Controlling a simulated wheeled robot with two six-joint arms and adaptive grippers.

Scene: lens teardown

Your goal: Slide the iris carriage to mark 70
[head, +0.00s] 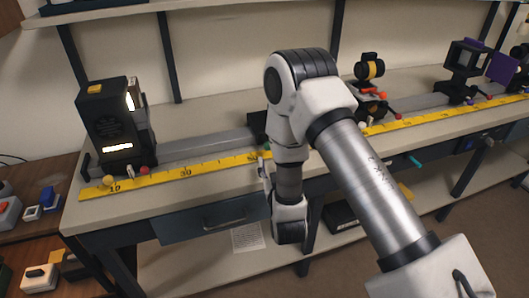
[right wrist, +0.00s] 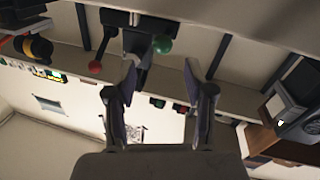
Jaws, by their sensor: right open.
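A dark carriage (head: 257,124) sits on the rail, mostly hidden behind my right arm in the head view. A green knob (head: 267,146) shows at its front. I cannot tell for sure that it is the iris carriage. In the right wrist view, a dark clamp (right wrist: 136,45) with a green knob (right wrist: 162,44) and a red knob (right wrist: 95,67) lies beyond my fingers. My right gripper (head: 265,168), also in the right wrist view (right wrist: 160,80), is open and empty, pointing toward that clamp. The yellow scale (head: 215,166) shows 10 and 30; mark 70 is hidden.
A black lamp housing (head: 112,125) stands at the rail's left end. The rail (head: 200,145) is clear between the lamp housing and the dark carriage.

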